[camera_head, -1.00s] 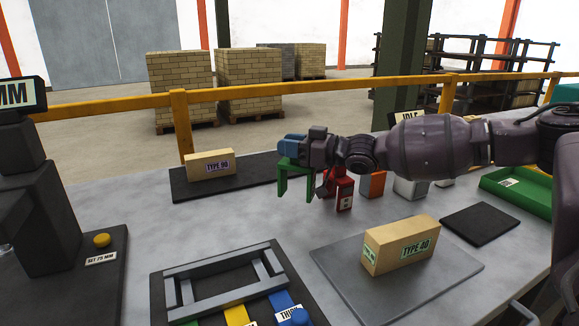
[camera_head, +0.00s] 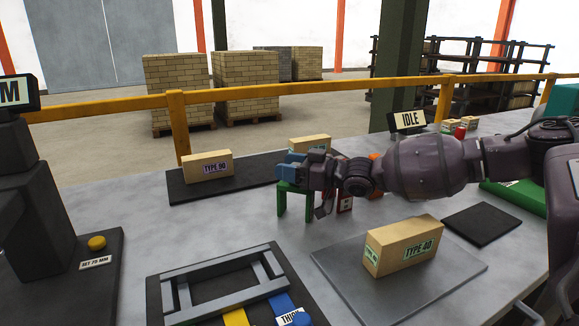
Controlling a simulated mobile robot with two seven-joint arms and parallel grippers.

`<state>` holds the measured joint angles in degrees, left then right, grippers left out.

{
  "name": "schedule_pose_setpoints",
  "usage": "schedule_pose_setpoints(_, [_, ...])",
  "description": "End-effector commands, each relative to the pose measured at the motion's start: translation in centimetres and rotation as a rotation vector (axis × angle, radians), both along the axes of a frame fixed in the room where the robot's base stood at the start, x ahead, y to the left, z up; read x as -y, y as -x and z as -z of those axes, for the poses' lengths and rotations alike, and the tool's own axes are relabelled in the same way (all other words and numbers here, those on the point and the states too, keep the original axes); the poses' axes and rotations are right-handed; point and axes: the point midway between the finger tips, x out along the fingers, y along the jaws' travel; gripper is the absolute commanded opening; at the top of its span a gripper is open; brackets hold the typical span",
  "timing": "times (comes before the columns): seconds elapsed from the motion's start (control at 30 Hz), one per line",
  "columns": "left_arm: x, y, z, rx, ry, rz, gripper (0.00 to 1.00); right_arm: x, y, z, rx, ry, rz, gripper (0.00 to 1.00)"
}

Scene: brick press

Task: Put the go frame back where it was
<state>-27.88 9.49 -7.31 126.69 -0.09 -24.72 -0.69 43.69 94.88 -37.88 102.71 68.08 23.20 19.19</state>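The go frame, taken to be the green U-shaped frame (camera_head: 282,203), stands legs down over the grey table, left of centre. My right gripper (camera_head: 291,170), with blue fingers, comes in from the right and is at its top, apparently shut on it. Whether the legs touch the table is hard to tell. A red frame (camera_head: 345,204) with a white label is just right of it, mostly hidden behind my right wrist. An orange piece (camera_head: 376,158) shows partly behind my arm. My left gripper is not in view.
A TYPE 40 brick (camera_head: 404,246) lies on a grey plate (camera_head: 350,290) in front. A TYPE 90 brick (camera_head: 207,167) and another brick (camera_head: 310,142) lie on a dark mat (camera_head: 235,177) behind. A grey frame (camera_head: 220,290) lies front left. A dark pad (camera_head: 482,224) is empty.

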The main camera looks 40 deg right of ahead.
Motion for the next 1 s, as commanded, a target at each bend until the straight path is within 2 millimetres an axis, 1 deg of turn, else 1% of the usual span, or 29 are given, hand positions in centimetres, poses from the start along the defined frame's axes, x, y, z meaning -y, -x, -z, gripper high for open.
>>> schedule_pose_setpoints(0.3, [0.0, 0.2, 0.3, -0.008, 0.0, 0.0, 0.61, 0.0, 0.0, -0.2, 0.0, 0.001, 0.0, 0.57])
schedule_pose_setpoints(0.37, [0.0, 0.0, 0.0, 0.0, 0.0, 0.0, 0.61, 0.2, 0.3, -0.4, 0.001, 0.001, 0.001, 0.57])
schedule_pose_setpoints(0.47, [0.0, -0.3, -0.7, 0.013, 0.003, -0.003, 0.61, 0.7, 1.2, -0.6, 0.003, 0.002, 0.001, 0.57])
schedule_pose_setpoints(0.6, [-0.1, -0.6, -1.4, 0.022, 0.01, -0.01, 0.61, 1.7, 2.8, -0.8, 0.004, 0.001, 0.002, 0.57])
schedule_pose_setpoints(0.83, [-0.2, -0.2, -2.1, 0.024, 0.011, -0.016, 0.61, 3.5, 5.8, -0.9, 0.006, 0.002, 0.002, 0.57])
schedule_pose_setpoints(1.0, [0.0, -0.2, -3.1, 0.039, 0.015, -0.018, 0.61, 4.8, 7.9, -0.8, 0.003, 0.002, 0.001, 0.57])
